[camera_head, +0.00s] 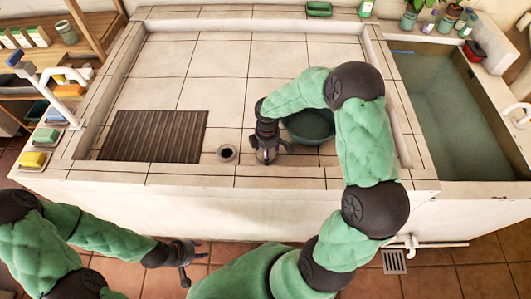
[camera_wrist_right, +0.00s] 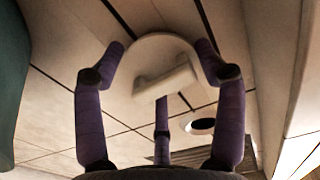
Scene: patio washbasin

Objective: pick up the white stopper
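The white stopper (camera_wrist_right: 163,66), a round disc with a raised bar handle, lies between the spread fingers of my right gripper (camera_wrist_right: 162,52) in the right wrist view. The fingers stand on either side of it, and I see no firm grip. In the head view, my right gripper (camera_head: 268,157) is low over the tiled basin floor, just right of the dark drain hole (camera_head: 227,153), and mostly hides the stopper. The drain hole also shows in the wrist view (camera_wrist_right: 201,126). My left gripper (camera_head: 188,264) is open and empty, in front of the washbasin.
A dark green bowl (camera_head: 309,126) stands right beside my right gripper. A brown slatted grate (camera_head: 154,136) lies to the left of the drain. The washbasin's front rim (camera_head: 200,178) is close by. A water-filled trough (camera_head: 450,115) is at the right. The rear tiled floor is clear.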

